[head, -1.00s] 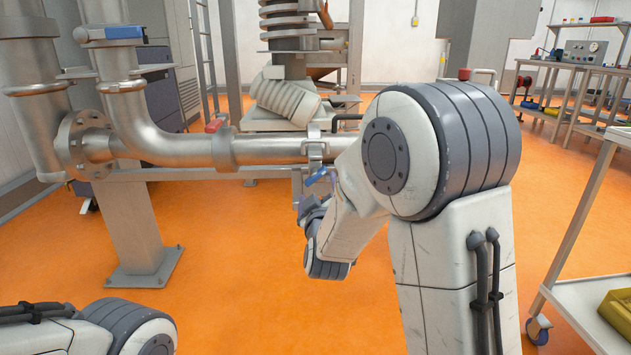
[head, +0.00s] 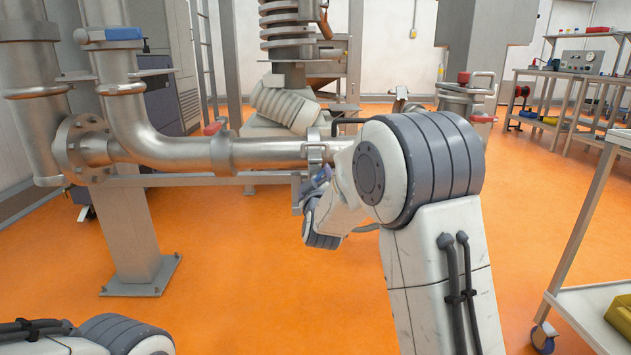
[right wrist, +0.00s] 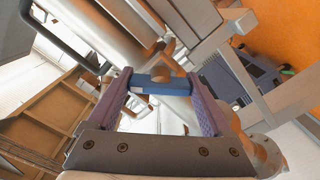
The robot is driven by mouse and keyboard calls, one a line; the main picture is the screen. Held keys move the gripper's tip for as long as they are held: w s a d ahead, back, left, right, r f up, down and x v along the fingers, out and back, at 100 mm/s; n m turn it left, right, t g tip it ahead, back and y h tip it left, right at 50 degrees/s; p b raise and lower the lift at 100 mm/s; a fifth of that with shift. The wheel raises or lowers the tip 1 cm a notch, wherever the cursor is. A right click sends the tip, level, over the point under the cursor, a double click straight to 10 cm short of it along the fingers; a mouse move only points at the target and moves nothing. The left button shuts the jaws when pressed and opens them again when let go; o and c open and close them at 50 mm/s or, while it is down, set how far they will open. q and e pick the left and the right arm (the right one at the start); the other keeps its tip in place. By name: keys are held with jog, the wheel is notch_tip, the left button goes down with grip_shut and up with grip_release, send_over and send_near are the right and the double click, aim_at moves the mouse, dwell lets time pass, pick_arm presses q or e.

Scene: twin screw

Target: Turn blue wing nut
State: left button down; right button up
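The blue wing nut (head: 321,176) is at the pipe clamp (head: 316,155) near the right end of the horizontal steel pipe. In the right wrist view the blue wing nut (right wrist: 165,85) lies crosswise between the two purple fingertips of my right gripper (right wrist: 160,78). The fingers are wide apart, one at each end of the nut; whether they touch it is not clear. In the head view my right gripper (head: 311,195) is just below the clamp, partly hidden by my right arm. My left gripper is out of view; only part of my left arm shows at the bottom left.
The steel pipe (head: 268,153) runs across above a support rail (head: 225,180). A red handle (head: 213,128) and a blue handle (head: 124,34) sit on the pipework. A trolley (head: 592,308) stands at the right. The orange floor (head: 250,290) below the pipe is clear.

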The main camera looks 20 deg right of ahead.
jog(key=shift+c, duration=0.8)
jog(key=shift+m, duration=0.4)
jog(key=m, duration=0.3)
jog(key=shift+m+b, duration=0.65)
jog(key=shift+m, duration=1.45)
jog(key=shift+f, duration=0.1)
jog(key=o, duration=1.1)
jog(key=shift+o, duration=0.2)
jog(key=shift+s, duration=0.1)
